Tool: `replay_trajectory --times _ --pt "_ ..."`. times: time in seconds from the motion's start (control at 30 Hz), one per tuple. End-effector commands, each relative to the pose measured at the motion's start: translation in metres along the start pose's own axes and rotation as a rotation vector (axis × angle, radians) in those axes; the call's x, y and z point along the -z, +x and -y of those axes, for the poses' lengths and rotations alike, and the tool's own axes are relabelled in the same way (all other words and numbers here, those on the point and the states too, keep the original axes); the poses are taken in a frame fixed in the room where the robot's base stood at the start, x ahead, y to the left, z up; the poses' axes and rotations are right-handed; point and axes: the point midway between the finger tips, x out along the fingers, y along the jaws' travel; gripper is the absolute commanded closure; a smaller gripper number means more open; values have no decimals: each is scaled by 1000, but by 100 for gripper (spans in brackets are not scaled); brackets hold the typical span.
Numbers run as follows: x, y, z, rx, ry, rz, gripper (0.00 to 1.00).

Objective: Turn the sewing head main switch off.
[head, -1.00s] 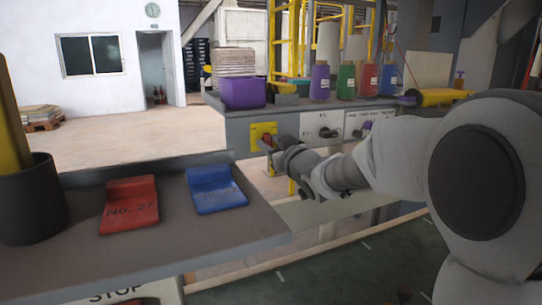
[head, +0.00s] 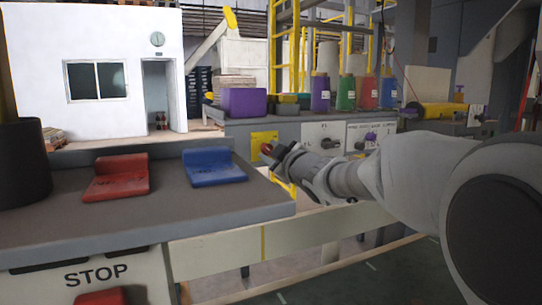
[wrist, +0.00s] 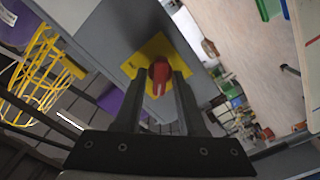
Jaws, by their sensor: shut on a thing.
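A red rotary knob (head: 266,149) sits on a yellow plate (head: 261,136) on the front of the grey bench. The knob (wrist: 159,72) and the yellow plate (wrist: 155,49) also show in the wrist view. My gripper (head: 273,151) is at the plate, its fingers pointing at it. In the wrist view my gripper (wrist: 159,78) has one finger on each side of the red knob and is shut on it. The fingers partly cover the knob in the head view, and any label there is too small to read.
White panels with a black knob (head: 328,143) and a purple knob (head: 370,136) are right of the plate. A purple bin (head: 244,102) and several thread cones stand above. A near table holds a red holder (head: 117,178) and a blue holder (head: 213,168).

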Motion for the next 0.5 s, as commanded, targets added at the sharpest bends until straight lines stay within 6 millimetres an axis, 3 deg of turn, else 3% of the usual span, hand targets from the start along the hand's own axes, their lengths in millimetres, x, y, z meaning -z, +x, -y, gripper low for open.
replay_trajectory --times 0.43,0.47,0.5 --pt "0 0 0 1 -11 0 100" --pt "0 0 0 1 -11 0 55" --pt "0 0 0 1 -10 0 50"
